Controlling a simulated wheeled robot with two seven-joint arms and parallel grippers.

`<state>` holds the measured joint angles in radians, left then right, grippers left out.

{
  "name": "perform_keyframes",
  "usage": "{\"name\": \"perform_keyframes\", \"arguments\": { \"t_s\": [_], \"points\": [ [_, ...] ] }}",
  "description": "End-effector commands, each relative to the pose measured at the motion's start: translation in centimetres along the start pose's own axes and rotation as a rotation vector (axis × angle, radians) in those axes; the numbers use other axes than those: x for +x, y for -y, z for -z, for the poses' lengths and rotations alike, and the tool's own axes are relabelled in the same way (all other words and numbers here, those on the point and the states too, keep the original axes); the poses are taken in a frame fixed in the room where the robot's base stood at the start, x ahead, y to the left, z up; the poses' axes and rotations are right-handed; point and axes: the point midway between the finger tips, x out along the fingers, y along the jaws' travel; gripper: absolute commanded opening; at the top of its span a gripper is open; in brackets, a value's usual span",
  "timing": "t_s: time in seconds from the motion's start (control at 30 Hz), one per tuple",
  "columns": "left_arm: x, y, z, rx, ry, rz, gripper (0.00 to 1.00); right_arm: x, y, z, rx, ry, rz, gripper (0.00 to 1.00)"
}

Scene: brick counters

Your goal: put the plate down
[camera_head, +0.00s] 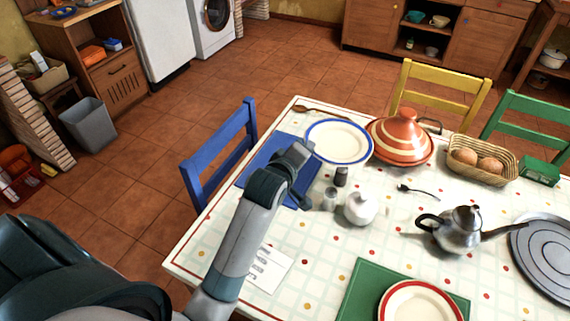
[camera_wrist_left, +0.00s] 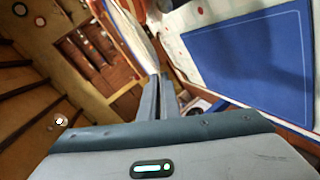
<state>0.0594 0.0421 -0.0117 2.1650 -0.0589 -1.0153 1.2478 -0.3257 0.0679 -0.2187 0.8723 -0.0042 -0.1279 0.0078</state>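A white plate with a blue rim (camera_head: 340,140) is at the table's far left, beside the tagine. My left gripper (camera_head: 304,160) reaches over the blue placemat (camera_head: 262,166) to the plate's near left rim. In the left wrist view its fingers (camera_wrist_left: 158,96) are close together at the edge of the plate (camera_wrist_left: 138,35), seen nearly edge-on, and look shut on it. The placemat (camera_wrist_left: 250,62) lies at the right there, with no plate on it. I cannot tell exactly how high the plate is above the table. My right gripper is not in view.
A striped tagine (camera_head: 402,142) stands right of the plate. Two small shakers (camera_head: 335,190) and a white sugar bowl (camera_head: 360,208) stand near the gripper. A metal teapot (camera_head: 455,230), bread basket (camera_head: 482,160) and red-rimmed plate (camera_head: 420,302) are farther right. A blue chair (camera_head: 222,150) borders the table.

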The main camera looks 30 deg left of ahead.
Motion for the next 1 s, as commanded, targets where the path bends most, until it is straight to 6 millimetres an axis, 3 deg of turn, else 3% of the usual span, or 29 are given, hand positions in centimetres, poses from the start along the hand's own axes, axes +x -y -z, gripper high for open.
{"name": "perform_keyframes", "arguments": {
  "t_s": [0.2, 0.4, 0.6, 1.0],
  "points": [
    [6.2, 0.7, 4.5, -0.03, -0.036, 0.01, 0.0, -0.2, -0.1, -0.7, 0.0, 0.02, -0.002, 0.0],
    [9.2, 1.3, 7.1, -0.058, -0.055, 0.014, 0.0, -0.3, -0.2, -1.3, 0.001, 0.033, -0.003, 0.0],
    [10.0, 1.6, 7.9, -0.067, -0.06, 0.015, 0.0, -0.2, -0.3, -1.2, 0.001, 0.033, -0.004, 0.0],
    [9.7, 2.0, 8.0, -0.065, -0.061, 0.016, 0.0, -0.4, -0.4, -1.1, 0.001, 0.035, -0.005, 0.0]
  ]
}}
